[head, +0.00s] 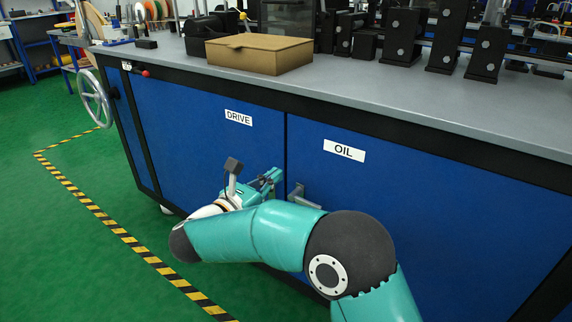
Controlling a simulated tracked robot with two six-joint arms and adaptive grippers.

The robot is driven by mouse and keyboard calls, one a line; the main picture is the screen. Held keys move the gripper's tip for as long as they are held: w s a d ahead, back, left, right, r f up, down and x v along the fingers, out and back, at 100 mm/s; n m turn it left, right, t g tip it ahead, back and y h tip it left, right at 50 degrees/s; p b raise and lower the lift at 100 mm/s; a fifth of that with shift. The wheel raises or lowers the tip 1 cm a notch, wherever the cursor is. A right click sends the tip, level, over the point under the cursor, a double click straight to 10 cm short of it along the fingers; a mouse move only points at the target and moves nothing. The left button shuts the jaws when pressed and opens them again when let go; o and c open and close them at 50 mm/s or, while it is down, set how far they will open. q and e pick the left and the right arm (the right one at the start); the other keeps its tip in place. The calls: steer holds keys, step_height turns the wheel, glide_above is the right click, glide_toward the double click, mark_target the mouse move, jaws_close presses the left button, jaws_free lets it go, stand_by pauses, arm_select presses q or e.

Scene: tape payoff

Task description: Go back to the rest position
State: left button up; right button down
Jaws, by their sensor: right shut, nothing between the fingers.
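My right gripper (274,174) is in front of the blue cabinet, near the seam between the door marked DRIVE (190,130) and the door marked OIL (400,180). It is shut and empty. My teal right arm comes in from the bottom right and bends to the left, hiding the lower part of the doors. A grey handle (305,198) shows just right of the gripper; I cannot tell whether they touch. Both doors look closed. My left gripper is not in view.
The grey bench top (350,86) carries a cardboard box (260,53) and several black machine blocks (447,37). A handwheel (94,98) sticks out from the cabinet's left end. Green floor with yellow-black tape (125,237) lies free at left.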

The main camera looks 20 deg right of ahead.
step_height(320, 180, down, 24)
steer(key=a+n+t+y+p, duration=0.25)
steer(key=n+y, duration=0.85)
steer(key=n, duration=1.4)
steer(key=s+a+f+n+g+y, duration=0.1)
steer(key=s+f+n+g+y, duration=0.25)
steer(key=s+f+n, duration=0.55)
steer(key=s+a+f+n+g+y, duration=0.2)
steer(key=s+f+n+g, duration=0.25)
steer(key=s, duration=0.55)
steer(key=s+a+f+n+g+y, duration=0.1)
steer(key=s+f+n+g+y, duration=0.2)
steer(key=s+n, duration=0.5)
steer(key=s+r+m+p, duration=0.1)
steer(key=s+r+p, duration=0.2)
steer(key=r+p, duration=3.4)
steer(key=shift+s+a+p, duration=0.15)
steer(key=shift+a+p, duration=0.15)
steer(key=shift+p, duration=0.5)
